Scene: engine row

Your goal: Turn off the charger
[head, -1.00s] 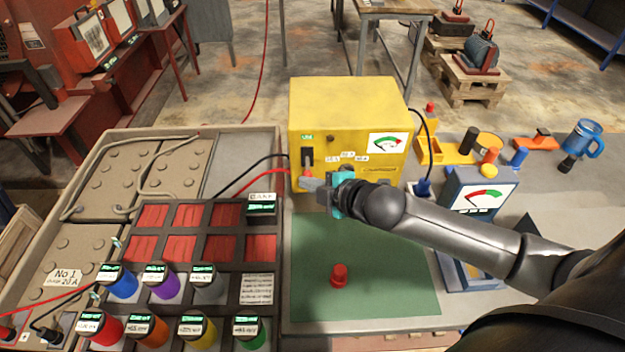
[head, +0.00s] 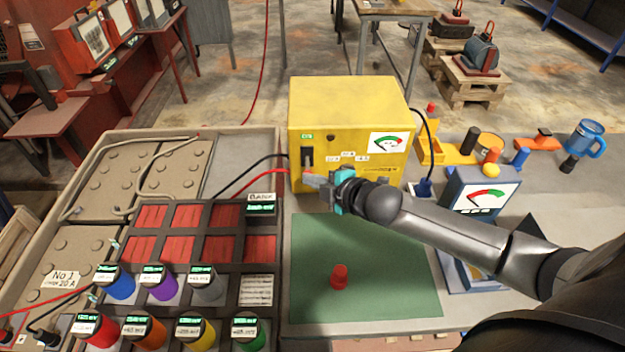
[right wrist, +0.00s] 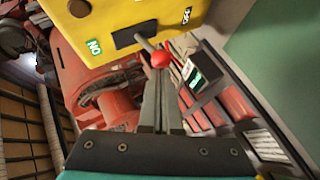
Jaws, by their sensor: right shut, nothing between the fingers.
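The charger is a yellow box (head: 350,100) at the back of the bench, with a dial and a black switch plate (head: 307,158) on its front. A green ON label (head: 307,136) sits above the plate. In the right wrist view, the switch lever with its red knob (right wrist: 160,59) sticks out from the end of the plate away from the ON label (right wrist: 94,46). My right gripper (head: 312,180) is shut and empty, just below the switch. Its fingertips (right wrist: 160,84) are close to the knob; I cannot tell whether they touch. My left gripper is not in view.
A red cap (head: 339,276) stands on the green mat (head: 390,295). Left is a rack with coloured knobs (head: 120,286) and red cells. Black and red cables run to the charger's left side. A blue meter (head: 480,190) stands right, near my right arm.

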